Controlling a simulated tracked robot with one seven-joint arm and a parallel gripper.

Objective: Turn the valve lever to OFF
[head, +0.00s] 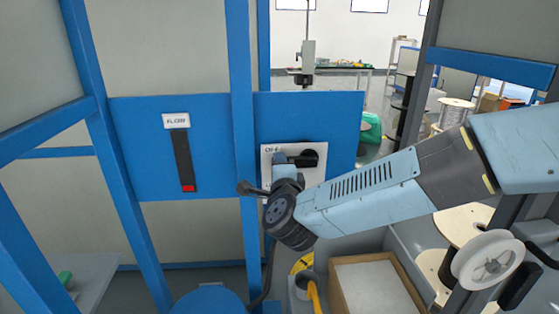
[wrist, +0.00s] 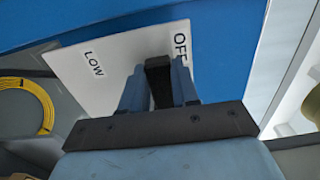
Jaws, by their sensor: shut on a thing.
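The valve lever (head: 304,158) is black and sits on a white plate (head: 318,174) on the blue panel. My gripper (head: 285,163) reaches it from the front and covers part of the plate. In the wrist view the two blue-grey fingers of my gripper (wrist: 159,84) are shut on the black lever (wrist: 157,68), one on each side. The white plate (wrist: 110,78) there carries the words LOW and OFF. The held lever lies beside the OFF label (wrist: 181,47), with LOW (wrist: 92,60) farther left. The lever's pivot is hard to make out behind my gripper.
A flow gauge (head: 182,160) with a red mark at its bottom is on the blue panel (head: 215,160) at left. Blue frame posts (head: 241,90) stand close by. An open box (head: 372,285) and white spools (head: 487,262) lie low at right. A yellow coil (wrist: 28,106) shows at left in the wrist view.

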